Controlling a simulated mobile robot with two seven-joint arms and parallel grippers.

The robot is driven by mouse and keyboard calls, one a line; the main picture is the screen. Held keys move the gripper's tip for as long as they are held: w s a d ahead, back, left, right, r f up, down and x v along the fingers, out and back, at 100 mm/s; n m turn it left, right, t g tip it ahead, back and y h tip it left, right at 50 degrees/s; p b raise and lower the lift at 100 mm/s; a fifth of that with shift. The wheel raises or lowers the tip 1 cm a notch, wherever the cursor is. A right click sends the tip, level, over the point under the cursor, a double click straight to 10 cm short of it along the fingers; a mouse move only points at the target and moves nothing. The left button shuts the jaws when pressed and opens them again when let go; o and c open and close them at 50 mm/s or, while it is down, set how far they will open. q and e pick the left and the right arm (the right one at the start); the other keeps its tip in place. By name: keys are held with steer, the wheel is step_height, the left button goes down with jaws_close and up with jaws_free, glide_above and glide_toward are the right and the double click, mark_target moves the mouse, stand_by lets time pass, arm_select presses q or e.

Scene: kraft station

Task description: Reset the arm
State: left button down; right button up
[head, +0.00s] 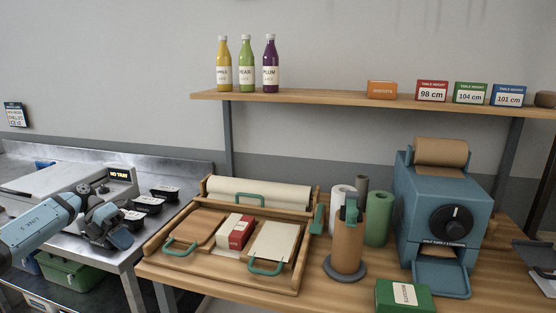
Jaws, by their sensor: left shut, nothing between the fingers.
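My left arm comes in from the left edge. Its gripper (120,238) is shut and empty, pointing down and to the right in front of the steel counter, close to the left end of the wooden table. The gripper is small in view and seems apart from the things around it. My right arm and gripper are out of the picture.
The steel counter (190,178) holds black bins (146,204) close to my left gripper. The wooden table (210,283) carries a wooden tray (158,262), a brown roll on a stand (347,248) and a blue dispenser (420,205). A shelf (310,99) with bottles hangs above.

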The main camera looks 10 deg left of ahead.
arm_select(q)
steer(key=s+d+f+n+t+h, duration=0.4)
steer(key=d+f+n+t, duration=0.5)
steer(key=d+f, duration=0.3)
steer(key=s+a+f+n+t+y, duration=0.1)
steer(key=s+a+f+n+y, duration=0.1)
steer(key=s+f+n+y, duration=0.65)
steer(key=s+a+f+n+y, duration=0.1)
steer(key=s+f+n+y, duration=0.3)
steer(key=s+f+n, duration=0.85)
steer(key=s+d+r+n+t+h, duration=0.1)
steer(key=s+d+n, duration=0.15)
steer(key=d, duration=0.85)
steer(key=s+d+r+n+t+h, duration=0.1)
steer(key=d+r+n, duration=0.15)
steer(key=d, duration=0.85)
step_height(320, 180, up, 13)
steer(key=p, duration=1.5)
steer(key=shift+s+a+f, duration=0.15)
steer(key=shift+s+a, duration=0.15)
steer(key=shift+a, duration=0.1)
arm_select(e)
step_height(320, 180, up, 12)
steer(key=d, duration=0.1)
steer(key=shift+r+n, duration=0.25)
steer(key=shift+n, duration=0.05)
arm_select(q)
steer(key=shift+y, duration=0.25)
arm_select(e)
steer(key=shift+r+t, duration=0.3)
